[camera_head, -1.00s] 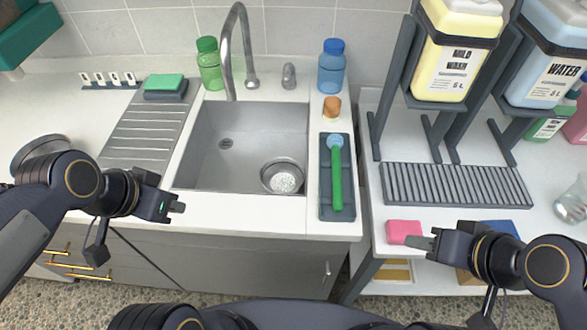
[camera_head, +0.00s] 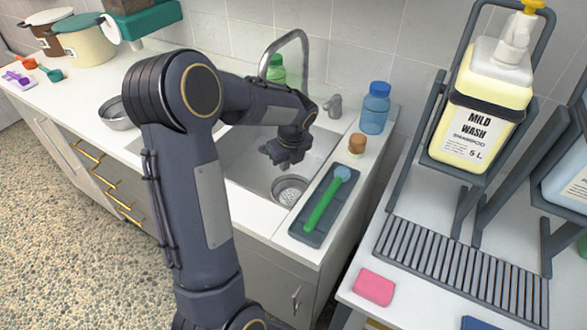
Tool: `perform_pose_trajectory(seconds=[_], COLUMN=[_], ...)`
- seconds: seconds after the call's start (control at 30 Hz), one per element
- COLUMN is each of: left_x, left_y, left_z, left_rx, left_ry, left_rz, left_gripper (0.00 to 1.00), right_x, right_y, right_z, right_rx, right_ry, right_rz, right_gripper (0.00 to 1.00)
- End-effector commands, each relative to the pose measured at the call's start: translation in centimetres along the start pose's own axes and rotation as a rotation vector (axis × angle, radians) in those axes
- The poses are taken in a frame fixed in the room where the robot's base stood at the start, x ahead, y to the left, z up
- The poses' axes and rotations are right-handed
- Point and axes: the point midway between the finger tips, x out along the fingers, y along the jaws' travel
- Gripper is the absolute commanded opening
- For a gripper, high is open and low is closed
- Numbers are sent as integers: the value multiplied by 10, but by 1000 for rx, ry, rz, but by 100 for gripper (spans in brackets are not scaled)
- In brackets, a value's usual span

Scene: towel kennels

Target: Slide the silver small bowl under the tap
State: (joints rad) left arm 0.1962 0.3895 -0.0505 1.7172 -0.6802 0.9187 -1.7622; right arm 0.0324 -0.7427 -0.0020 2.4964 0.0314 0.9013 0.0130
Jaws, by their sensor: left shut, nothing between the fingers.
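The small silver bowl (camera_head: 289,191) sits on the sink floor at the near right corner, with whitish speckles inside it. The tap (camera_head: 291,36) arches over the back of the sink (camera_head: 247,178); its base and spout end are partly hidden by my left arm. My left gripper (camera_head: 283,161) is shut and empty over the sink, behind the bowl in the picture and apart from it, as far as I can tell. My right gripper is out of view.
A grey tray (camera_head: 302,229) with a green-handled brush (camera_head: 322,206) lies right of the sink. A blue bottle (camera_head: 375,109) and brown-capped item (camera_head: 357,144) stand behind it. Another metal bowl (camera_head: 116,113) is on the left counter, partly hidden by my arm.

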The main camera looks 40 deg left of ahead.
Motion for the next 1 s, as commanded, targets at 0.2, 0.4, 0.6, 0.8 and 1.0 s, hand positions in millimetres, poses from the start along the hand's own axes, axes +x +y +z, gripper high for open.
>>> perform_pose_trajectory(seconds=[0.2,0.4,0.6,0.8,1.0], left_x=[42,70,80,80,80], left_y=[1,0,0,0,0], left_z=[-1,-1,-1,-1,10], left_rx=[-2,-2,-4,-4,-6], left_ry=[3,2,2,2,1], left_rz=[4,0,-1,-2,-1], left_gripper=[0,0,0,0,0], right_x=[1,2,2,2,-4], right_y=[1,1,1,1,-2], right_z=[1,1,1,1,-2], right_rx=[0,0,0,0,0], right_ry=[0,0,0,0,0], right_rz=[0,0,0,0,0], right_gripper=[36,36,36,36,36])
